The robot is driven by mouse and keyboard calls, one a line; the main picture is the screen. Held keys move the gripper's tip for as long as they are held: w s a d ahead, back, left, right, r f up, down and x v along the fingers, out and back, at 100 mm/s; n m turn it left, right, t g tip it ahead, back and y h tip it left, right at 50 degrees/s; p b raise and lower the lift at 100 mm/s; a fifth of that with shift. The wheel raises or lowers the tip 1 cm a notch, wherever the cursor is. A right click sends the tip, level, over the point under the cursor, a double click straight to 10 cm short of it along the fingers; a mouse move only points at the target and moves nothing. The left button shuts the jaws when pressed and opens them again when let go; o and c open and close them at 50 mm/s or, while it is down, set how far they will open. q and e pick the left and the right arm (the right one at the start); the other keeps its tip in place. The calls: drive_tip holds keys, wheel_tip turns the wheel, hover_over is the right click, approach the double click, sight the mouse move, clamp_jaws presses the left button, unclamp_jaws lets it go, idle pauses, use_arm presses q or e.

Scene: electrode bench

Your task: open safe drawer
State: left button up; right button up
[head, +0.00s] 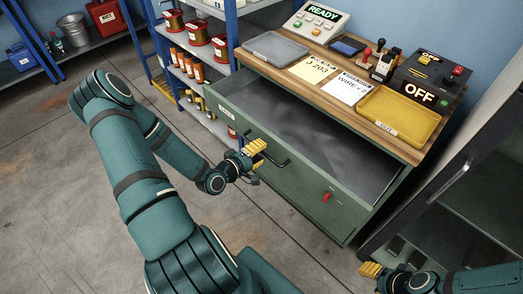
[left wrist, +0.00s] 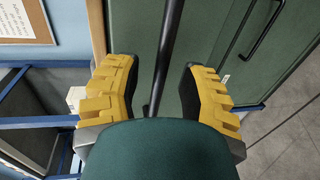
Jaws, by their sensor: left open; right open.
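The green bench's top drawer (head: 300,135) stands pulled out, with a dark, empty-looking interior. Its black handle (head: 279,160) is on the drawer front. My left gripper (head: 257,154) is at this handle with yellow fingers spread. In the left wrist view the black handle bar (left wrist: 167,55) runs between the open yellow fingers (left wrist: 158,92), with gaps on both sides. My right gripper (head: 371,269) is low at the bottom right, open and empty, away from the bench.
The bench top (head: 345,65) holds a grey tray (head: 275,47), a yellow tray (head: 398,113), cards, a READY panel (head: 316,20) and an OFF box (head: 425,80). A blue shelf with spools (head: 198,33) stands left. A dark open cabinet (head: 470,200) is at right. Floor at left is clear.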

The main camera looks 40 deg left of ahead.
use_arm(q)
drive_tip(key=v, duration=1.1)
